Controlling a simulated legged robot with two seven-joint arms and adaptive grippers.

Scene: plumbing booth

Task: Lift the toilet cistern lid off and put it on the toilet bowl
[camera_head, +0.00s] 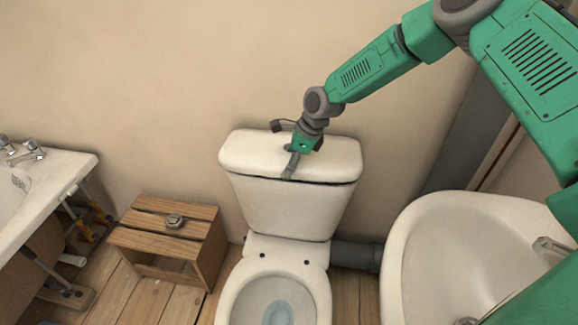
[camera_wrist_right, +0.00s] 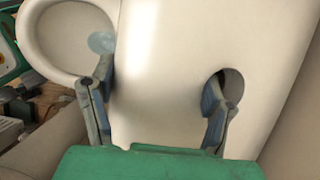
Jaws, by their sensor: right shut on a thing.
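The white cistern lid (camera_head: 250,154) lies over the top of the cistern (camera_head: 290,210) against the back wall. A dark line shows under its front edge; I cannot tell whether it is slightly raised. My right gripper (camera_head: 297,160) is shut on the lid from above. In the right wrist view, one finger of the gripper (camera_wrist_right: 160,75) goes into the round hole in the lid (camera_wrist_right: 165,50) and the other lies along its front edge. The toilet bowl (camera_head: 225,300) stands open in front of the cistern, with water inside. My left gripper is not in view.
A wooden stool (camera_head: 150,222) with a small round metal piece (camera_head: 174,221) on it stands left of the toilet. A white basin (camera_head: 410,240) is close on the right, and a bathtub (camera_head: 75,170) at far left. Grey pipe (camera_head: 356,256) runs behind the bowl.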

